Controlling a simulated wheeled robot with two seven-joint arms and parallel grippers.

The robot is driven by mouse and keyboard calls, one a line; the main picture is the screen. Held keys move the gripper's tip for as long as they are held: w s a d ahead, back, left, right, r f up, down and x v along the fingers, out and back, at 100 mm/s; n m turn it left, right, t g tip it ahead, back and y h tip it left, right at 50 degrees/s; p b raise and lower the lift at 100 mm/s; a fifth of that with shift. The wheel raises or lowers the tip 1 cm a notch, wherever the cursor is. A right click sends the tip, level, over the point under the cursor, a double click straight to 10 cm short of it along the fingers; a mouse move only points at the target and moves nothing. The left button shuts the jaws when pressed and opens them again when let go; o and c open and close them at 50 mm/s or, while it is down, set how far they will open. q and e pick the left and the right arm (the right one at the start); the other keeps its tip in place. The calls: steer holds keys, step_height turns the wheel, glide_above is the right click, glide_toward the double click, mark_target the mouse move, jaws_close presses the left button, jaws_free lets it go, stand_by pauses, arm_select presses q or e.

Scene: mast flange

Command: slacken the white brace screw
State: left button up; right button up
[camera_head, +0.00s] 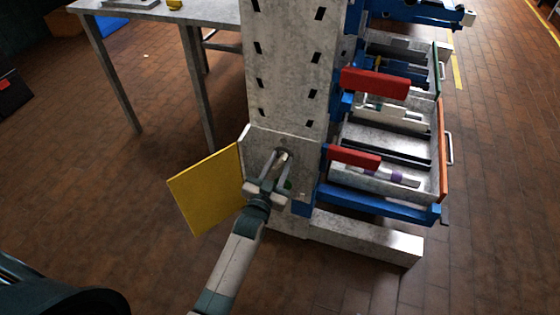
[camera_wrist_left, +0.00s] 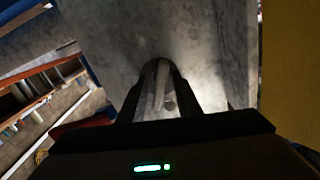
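The white brace screw (camera_head: 283,156) is a small pale shaft at a dark round spot low on the front of the grey mast (camera_head: 285,75). My left gripper (camera_head: 276,163) reaches it from below, with its two fingers around the pale shaft. In the left wrist view the white screw (camera_wrist_left: 159,86) shows as a pale elongated piece between the dark fingers of the left gripper (camera_wrist_left: 160,75). The fingers draw close together near the tips. Whether they press on the screw is too dark to tell. My right gripper is not in view.
A yellow panel (camera_head: 207,189) stands just left of the mast's foot. Blue-framed drawers (camera_head: 380,200) with red blocks (camera_head: 354,156) stand close on the right. A grey table (camera_head: 200,12) is at the back left. Brown floor (camera_head: 80,190) is open at the left.

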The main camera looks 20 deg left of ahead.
arm_select(q)
steer(key=s+p, duration=0.1)
steer(key=s, duration=0.1)
steer(key=shift+s+r, duration=0.15)
steer(key=shift+s, duration=0.15)
steer(key=shift+s+a+p, duration=0.1)
steer(key=shift+s+p, duration=0.45)
steer(key=shift+s, duration=0.45)
